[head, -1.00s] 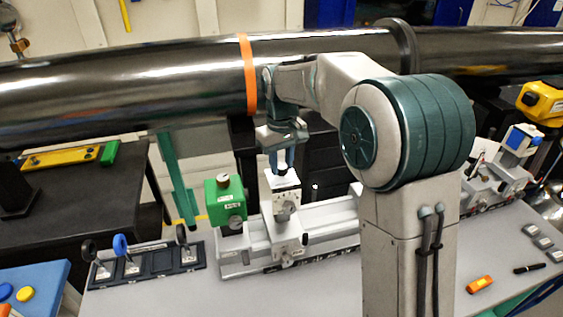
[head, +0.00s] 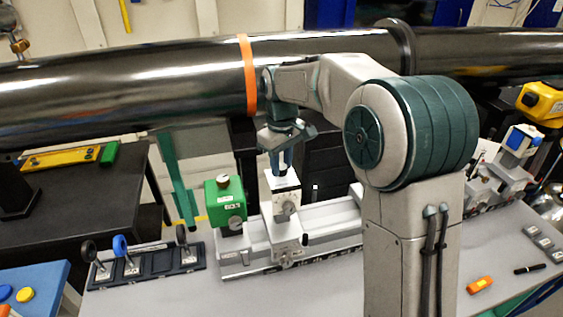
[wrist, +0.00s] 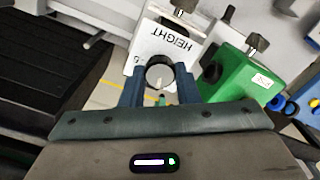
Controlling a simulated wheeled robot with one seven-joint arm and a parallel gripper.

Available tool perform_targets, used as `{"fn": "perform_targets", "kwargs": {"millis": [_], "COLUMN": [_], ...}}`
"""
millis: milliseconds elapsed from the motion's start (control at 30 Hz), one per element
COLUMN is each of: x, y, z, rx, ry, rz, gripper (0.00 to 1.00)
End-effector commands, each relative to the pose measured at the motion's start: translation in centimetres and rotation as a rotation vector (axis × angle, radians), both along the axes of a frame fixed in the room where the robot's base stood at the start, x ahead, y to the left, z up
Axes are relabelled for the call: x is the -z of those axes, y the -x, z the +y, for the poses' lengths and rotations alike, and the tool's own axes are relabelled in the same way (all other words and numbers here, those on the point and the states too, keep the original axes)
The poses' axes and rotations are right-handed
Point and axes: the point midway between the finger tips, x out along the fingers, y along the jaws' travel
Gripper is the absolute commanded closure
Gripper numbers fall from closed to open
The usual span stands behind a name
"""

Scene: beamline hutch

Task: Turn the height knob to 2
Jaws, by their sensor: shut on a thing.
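The height knob (wrist: 160,68) is a round dark-rimmed knob with a pale pointer mark, on top of the white stage block (wrist: 168,40) labelled HEIGHT, which reads upside down in the wrist view. My gripper (wrist: 160,84) has its two blue fingers on either side of the knob and is shut on it. In the head view my gripper (head: 281,166) points down onto the top of the white block (head: 286,204); its fingers hide the knob there. The scale around the knob is mostly hidden, so I cannot tell which number the pointer faces.
A green block (head: 225,203) with its own knobs stands close left of the white block, on the rail (head: 330,222). A large dark beam pipe (head: 150,82) runs behind my arm. A dark holder (head: 165,262) with upright round pieces lies front left.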

Motion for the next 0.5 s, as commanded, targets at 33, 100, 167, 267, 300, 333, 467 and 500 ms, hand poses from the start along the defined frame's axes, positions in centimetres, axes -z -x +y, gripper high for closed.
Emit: {"fn": "perform_targets", "kwargs": {"millis": [33,100,167,267,300,333,467,500], "x": [-0.17,-0.15,-0.13,-0.09,-0.08,-0.08,-0.56,-0.96], "y": [-0.08,-0.06,-0.06,-0.04,-0.04,-0.04,-0.06,-0.09], "z": [0.03,0.02,0.02,0.02,0.01,0.01,0.02,0.02], "rx": [0.000,0.001,0.001,0.001,0.001,0.001,0.001,0.001], "ry": [-0.001,-0.001,-0.001,-0.001,-0.001,-0.001,-0.001,-0.001], "rz": [-0.004,-0.004,-0.004,-0.002,-0.002,-0.002,-0.003,-0.004], "gripper": [0.63,0.50,0.50,0.50,0.50,0.50,0.50,0.50]}}
